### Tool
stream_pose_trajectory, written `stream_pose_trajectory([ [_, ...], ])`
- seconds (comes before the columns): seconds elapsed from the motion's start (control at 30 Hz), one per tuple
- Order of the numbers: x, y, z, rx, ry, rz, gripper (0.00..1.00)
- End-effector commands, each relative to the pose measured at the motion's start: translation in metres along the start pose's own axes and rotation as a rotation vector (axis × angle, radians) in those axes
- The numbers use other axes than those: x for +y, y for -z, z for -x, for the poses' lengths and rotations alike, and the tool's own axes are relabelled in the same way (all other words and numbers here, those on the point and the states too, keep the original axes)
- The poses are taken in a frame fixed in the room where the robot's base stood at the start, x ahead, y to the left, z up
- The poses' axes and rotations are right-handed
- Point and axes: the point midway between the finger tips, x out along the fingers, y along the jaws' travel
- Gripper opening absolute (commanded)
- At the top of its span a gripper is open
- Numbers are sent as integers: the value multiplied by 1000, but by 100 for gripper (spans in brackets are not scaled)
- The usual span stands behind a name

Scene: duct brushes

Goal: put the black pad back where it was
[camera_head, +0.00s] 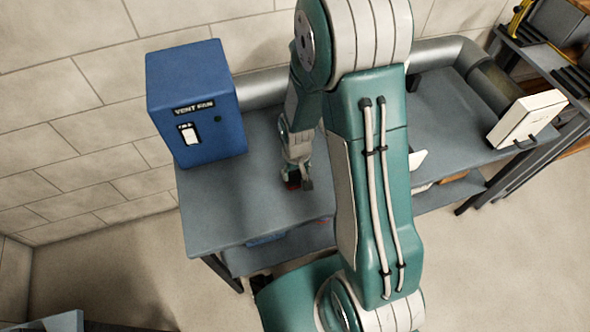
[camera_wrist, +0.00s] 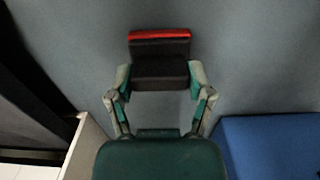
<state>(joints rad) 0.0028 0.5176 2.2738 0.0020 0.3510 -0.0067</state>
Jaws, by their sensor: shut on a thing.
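The black pad (camera_wrist: 160,68) has a red strip along its far edge and sits between the two fingers of my gripper (camera_wrist: 160,77) in the wrist view. The fingers are shut on its left and right sides. In the head view my gripper (camera_head: 297,176) points down at the grey bench (camera_head: 225,210), to the right of the blue vent fan box (camera_head: 196,105). Only a small dark and red bit of the pad (camera_head: 292,184) shows there. The pad is at or just above the bench top; I cannot tell whether it touches.
A grey duct (camera_head: 262,88) runs along the wall behind the bench. A white panel with a handle (camera_head: 525,118) stands at the bench's right end. A white piece (camera_head: 417,160) is partly hidden by my arm. The bench front left of my gripper is clear.

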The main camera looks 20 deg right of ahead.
Motion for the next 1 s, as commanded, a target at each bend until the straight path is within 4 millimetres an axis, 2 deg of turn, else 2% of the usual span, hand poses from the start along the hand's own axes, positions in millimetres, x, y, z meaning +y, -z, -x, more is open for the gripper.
stream_pose_trajectory([
  [0.17, 1, 0, -2, -1, 1, -2, 15],
  [0.2, 1, 0, -2, 0, 0, -2, 81],
  [0.23, 0, 0, -2, 0, 0, -2, 94],
  [0.27, 0, 0, -2, 0, -1, -2, 100],
  [0.73, 0, 0, 1, 0, -1, -2, 100],
  [0.87, 0, 1, 14, 4, 0, -2, 100],
  [1.0, -1, 1, 38, 6, -1, -2, 100],
])
